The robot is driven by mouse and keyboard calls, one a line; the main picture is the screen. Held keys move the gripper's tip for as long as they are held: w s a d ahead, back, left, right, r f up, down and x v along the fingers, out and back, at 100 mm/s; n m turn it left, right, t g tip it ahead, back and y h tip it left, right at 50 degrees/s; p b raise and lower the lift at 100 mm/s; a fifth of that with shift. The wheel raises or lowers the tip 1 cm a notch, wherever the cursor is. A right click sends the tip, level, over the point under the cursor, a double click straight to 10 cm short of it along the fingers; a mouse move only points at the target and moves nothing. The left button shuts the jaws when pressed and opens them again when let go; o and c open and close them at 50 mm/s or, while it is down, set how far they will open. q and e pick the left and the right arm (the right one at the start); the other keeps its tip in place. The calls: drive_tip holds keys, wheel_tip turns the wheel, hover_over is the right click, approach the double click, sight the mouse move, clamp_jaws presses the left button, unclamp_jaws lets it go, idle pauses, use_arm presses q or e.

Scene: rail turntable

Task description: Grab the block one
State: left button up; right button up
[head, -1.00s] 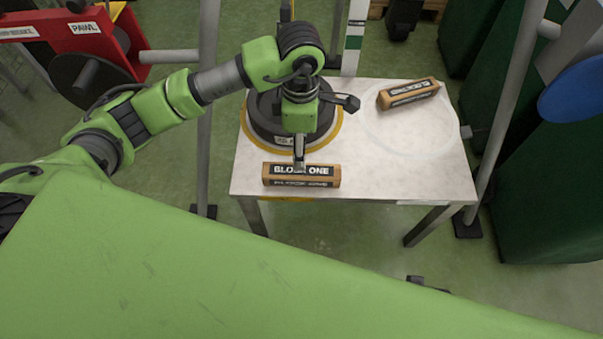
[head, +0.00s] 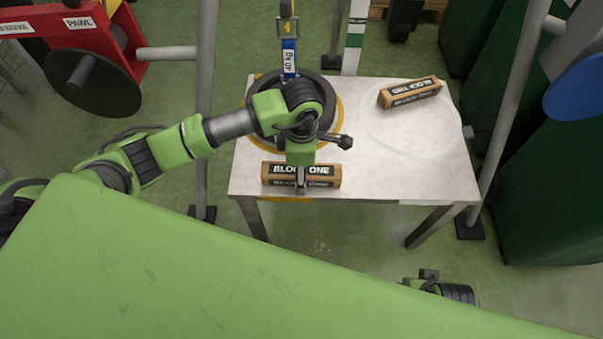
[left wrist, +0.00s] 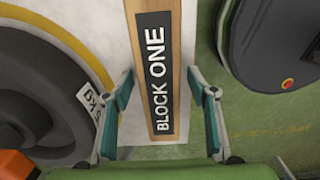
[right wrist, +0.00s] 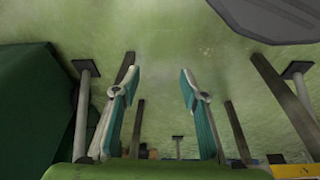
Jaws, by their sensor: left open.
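Block one (head: 328,171) is a long wooden block with a black "BLOCK ONE" label, lying along the front edge of the table (head: 380,180). My left gripper (head: 301,186) is over the middle of the block in the head view. In the left wrist view the block (left wrist: 157,75) runs between the two spread fingers of my left gripper (left wrist: 165,100), with a gap on each side. My right gripper (right wrist: 155,85) is open and empty above the green floor. In the head view my right arm shows only at the bottom right, partly hidden.
A second block, labelled block two (head: 412,93), lies at the table's back right inside a faint ring. Grey posts (head: 207,110) flank the table.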

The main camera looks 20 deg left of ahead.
use_arm(q)
drive_tip(key=c, duration=1.4)
drive_tip(key=shift+r, duration=0.15)
